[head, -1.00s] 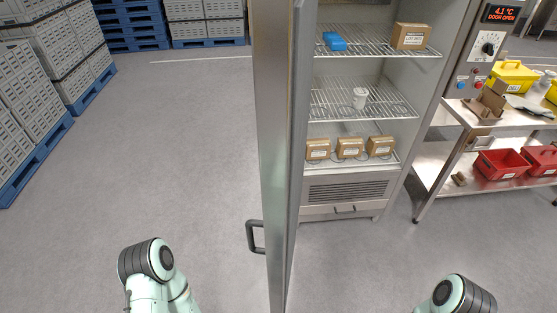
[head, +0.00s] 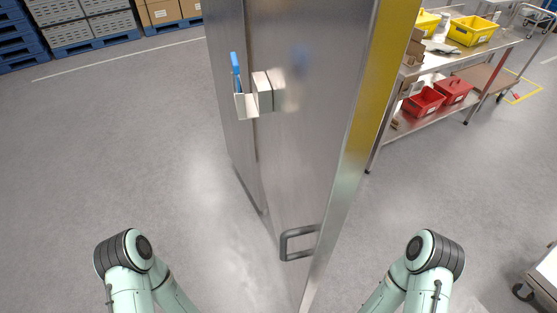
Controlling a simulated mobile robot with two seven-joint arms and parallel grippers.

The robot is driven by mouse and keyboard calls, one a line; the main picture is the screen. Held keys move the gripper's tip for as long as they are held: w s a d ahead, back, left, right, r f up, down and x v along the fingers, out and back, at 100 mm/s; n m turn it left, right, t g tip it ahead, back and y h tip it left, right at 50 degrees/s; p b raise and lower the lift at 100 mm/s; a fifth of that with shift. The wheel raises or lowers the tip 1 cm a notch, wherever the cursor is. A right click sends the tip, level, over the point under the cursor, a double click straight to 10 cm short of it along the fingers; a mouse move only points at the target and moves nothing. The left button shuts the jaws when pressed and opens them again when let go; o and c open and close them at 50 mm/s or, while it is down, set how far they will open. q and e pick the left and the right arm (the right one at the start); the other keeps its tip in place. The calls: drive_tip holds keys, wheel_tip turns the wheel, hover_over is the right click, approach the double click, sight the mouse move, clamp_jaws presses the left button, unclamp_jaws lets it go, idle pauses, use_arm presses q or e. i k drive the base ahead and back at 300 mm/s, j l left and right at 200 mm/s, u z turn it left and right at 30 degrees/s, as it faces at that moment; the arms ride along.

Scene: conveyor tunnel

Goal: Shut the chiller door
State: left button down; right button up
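The chiller door (head: 310,140) is a tall brushed-steel panel in the middle of the head view, seen from its outer face. It stands swung out towards me, its free edge (head: 362,110) facing right. A dark grey bar handle (head: 299,243) is low in the picture near that edge. The chiller's side wall (head: 228,80) shows at the left of the door. The chiller's shelves and front opening are hidden behind the door. Both my arms show only as bent links at the bottom, apart from the door. Neither gripper is in view.
A white holder with a blue item (head: 247,98) sticks out near the seam of side wall and door. A steel bench (head: 440,118) with yellow and red bins is at upper right. A cart (head: 540,275) is at lower right.

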sight(332, 68)
drive_tip(key=k+j+z, duration=0.1)
drive_tip(key=j, duration=0.3)
drive_tip(key=k+j+z, duration=0.1)
drive_tip(key=j, duration=0.3)
drive_tip(key=k+j+z, duration=0.1)
drive_tip(key=j, duration=0.25)
drive_tip(key=k+j+z, duration=0.1)
drive_tip(key=j, duration=0.25)
drive_tip(key=k+j, duration=0.05)
